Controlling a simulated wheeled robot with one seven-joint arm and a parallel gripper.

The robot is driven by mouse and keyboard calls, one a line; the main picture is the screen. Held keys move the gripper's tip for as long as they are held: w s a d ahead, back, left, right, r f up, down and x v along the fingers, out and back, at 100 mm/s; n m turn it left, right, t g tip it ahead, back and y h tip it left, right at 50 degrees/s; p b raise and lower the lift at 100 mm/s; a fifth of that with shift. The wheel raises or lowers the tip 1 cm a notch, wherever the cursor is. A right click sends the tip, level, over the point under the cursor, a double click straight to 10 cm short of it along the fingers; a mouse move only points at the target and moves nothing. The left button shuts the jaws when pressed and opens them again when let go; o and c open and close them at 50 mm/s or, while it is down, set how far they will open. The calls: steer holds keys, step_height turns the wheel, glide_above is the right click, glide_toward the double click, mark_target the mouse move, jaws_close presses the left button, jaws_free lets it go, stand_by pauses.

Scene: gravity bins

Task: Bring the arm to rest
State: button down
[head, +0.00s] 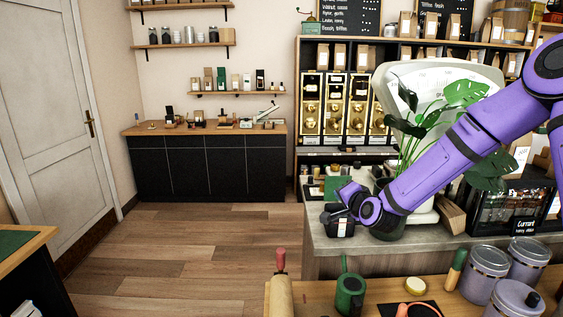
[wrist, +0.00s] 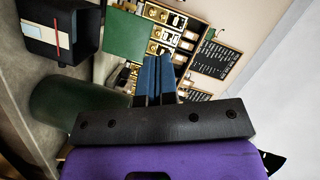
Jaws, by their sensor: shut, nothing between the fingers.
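My purple arm reaches across the head view from the upper right, over the grey counter. Its end is low, close above the counter and in front of a dark plant pot. In the wrist view my gripper (wrist: 155,78) has its two blue fingers side by side, shut with nothing between them. The fingers point toward the gravity bins (wrist: 187,43), which stand well beyond them. In the head view the fingers are hard to make out against the dark things there.
The grey counter (head: 322,238) holds a leafy plant (head: 431,115), a large pale scale (head: 390,88) and a black box (head: 339,224) near the wrist. A wooden table with canisters (head: 484,272) is in front. The floor (head: 190,250) at left is clear.

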steer(key=s+d+r+n+g+h, duration=0.2)
steer(key=s+d+r+n+g, duration=0.15)
steer(key=s+r, duration=0.5)
steer(key=s+d+r+n+g+h, duration=0.25)
steer(key=s+r+n, duration=0.25)
steer(key=s, duration=0.7)
steer(key=s+d+r+g, duration=0.2)
steer(key=s, duration=0.9)
steer(key=s+d+r+g, duration=0.2)
steer(key=s+d+r, duration=0.1)
steer(key=s, duration=0.9)
steer(key=shift+d+n, duration=0.3)
steer(key=shift+n, duration=0.15)
